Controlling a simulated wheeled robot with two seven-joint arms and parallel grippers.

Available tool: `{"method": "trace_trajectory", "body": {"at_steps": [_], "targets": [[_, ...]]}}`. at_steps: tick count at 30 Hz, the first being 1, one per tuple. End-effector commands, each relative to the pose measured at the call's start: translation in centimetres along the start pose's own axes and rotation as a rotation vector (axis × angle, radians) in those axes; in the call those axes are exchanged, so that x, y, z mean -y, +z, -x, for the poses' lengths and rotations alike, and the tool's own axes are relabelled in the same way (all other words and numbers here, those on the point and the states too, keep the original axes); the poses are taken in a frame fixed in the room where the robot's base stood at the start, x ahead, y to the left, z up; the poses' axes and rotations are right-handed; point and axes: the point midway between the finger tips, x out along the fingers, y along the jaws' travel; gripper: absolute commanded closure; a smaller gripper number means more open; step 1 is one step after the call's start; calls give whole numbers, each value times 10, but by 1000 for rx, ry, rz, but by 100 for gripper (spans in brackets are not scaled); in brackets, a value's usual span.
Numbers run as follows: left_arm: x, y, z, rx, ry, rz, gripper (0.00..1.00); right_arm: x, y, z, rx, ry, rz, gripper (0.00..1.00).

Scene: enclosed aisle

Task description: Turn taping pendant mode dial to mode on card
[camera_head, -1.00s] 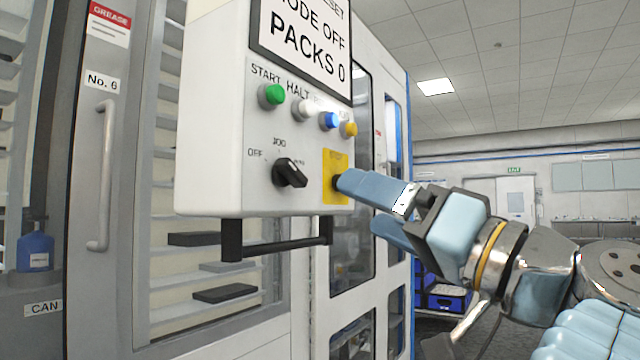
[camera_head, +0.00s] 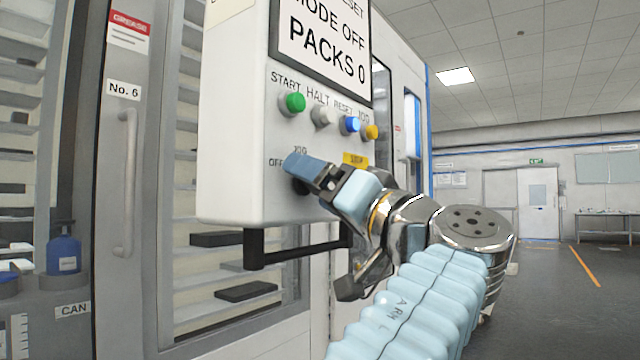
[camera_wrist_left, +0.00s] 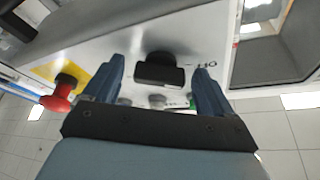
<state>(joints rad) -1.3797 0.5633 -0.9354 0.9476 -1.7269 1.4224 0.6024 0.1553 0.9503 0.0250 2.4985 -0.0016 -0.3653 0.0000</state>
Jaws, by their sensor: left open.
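The white taping pendant (camera_head: 232,150) hangs in front of a machine, with a screen (camera_head: 318,42) reading "MODE OFF" and "PACKS 0". The black mode dial (camera_head: 300,187) is mostly hidden behind my left gripper (camera_head: 302,170) in the head view. In the left wrist view the dial (camera_wrist_left: 160,68) shows between the two open blue fingers, with a gap on each side. Its pointing direction is hard to tell. A cream sheet (camera_head: 228,8) is cut off at the top edge; I cannot tell whether it is the card. My right gripper is not in view.
Green (camera_head: 293,103), white, blue (camera_head: 350,124) and yellow buttons sit above the dial. A red stop button (camera_wrist_left: 62,98) on a yellow plate is close beside one finger. A black handle bar (camera_head: 295,252) runs below the pendant. Open floor lies to the right.

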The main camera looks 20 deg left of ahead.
Motion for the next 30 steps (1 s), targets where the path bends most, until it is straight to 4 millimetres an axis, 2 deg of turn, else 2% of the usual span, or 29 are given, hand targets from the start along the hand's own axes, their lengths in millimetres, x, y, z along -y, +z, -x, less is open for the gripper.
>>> {"method": "trace_trajectory", "body": {"at_steps": [2,3,12,14,23,30], "targets": [[0,0,0,0,0,0,15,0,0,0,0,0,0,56],[0,0,0,0,0,0,18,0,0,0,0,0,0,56],[0,0,1,0,1,0,64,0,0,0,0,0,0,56],[0,0,1,0,1,0,71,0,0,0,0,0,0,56],[0,0,0,1,18,-39,71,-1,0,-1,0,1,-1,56],[1,0,0,1,74,-168,71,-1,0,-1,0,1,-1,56]]}}
